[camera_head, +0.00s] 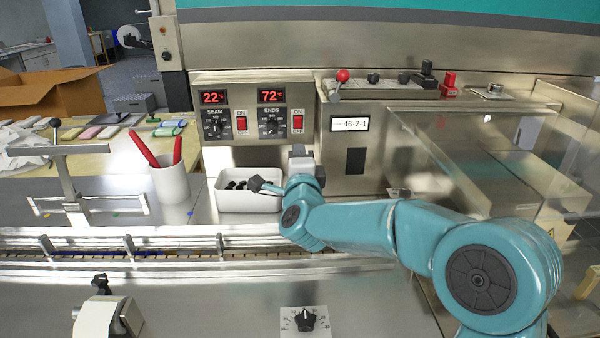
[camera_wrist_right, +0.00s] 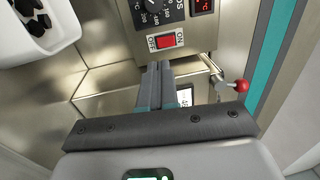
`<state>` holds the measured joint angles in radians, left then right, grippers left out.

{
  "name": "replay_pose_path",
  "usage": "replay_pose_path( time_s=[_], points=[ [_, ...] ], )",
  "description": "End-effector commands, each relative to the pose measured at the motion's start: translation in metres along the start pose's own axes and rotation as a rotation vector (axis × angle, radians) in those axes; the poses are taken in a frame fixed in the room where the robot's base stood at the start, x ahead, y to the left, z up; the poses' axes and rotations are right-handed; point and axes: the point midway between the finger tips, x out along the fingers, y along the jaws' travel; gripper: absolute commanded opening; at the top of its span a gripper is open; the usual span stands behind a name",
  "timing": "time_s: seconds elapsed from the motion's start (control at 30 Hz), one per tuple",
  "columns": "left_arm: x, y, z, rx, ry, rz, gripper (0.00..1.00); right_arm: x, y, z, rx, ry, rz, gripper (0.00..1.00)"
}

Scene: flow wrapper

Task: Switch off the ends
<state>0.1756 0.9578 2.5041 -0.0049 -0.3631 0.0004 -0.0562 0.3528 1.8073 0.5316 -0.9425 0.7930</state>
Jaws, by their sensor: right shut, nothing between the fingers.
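The ENDS switch (camera_head: 298,123) is a red rocker on the right of the control panel (camera_head: 206,137), with ON and OFF labels. The ENDS display (camera_head: 271,96) beside it is lit at 72°. In the right wrist view the red rocker (camera_wrist_right: 168,41) lies just beyond the fingertips. Which side of the rocker is pressed in, I cannot tell. My right gripper (camera_head: 299,149) is shut and empty, just below the ENDS switch. In the right wrist view its fingers (camera_wrist_right: 157,67) point at the panel's lower edge, and a gap to the switch seems to show. My left gripper is not in view.
The SEAM switch (camera_head: 241,124) and its display (camera_head: 213,97) at 22° are left of ENDS. A white tray (camera_head: 236,204) of black pieces and a white cup (camera_head: 170,184) with red-handled tools stand below. A red-knobbed lever (camera_head: 342,76) sits to the right.

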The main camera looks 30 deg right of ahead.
Motion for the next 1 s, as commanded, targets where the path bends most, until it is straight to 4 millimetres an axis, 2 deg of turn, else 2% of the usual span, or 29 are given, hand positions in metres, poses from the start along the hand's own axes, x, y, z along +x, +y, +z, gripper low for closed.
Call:
replay_pose_path(
  time_s=[0.1, 0.3, 0.87, 0.93, 1.0],
  points=[
    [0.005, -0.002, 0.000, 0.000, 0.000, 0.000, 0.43, -0.021, 0.001, 0.000, 0.001, -0.001, -0.001, 0.00],
    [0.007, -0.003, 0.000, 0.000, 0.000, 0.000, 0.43, -0.042, 0.000, 0.000, 0.001, 0.000, -0.002, 0.00],
    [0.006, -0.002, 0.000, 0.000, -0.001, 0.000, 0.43, -0.047, 0.000, 0.000, 0.000, 0.001, -0.001, 0.00],
    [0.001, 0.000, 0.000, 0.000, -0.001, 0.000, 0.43, -0.046, -0.007, 0.000, 0.000, 0.001, -0.001, 0.00],
    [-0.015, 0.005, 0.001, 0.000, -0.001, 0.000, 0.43, -0.044, -0.023, 0.000, 0.001, 0.001, -0.002, 0.00]
  ],
)
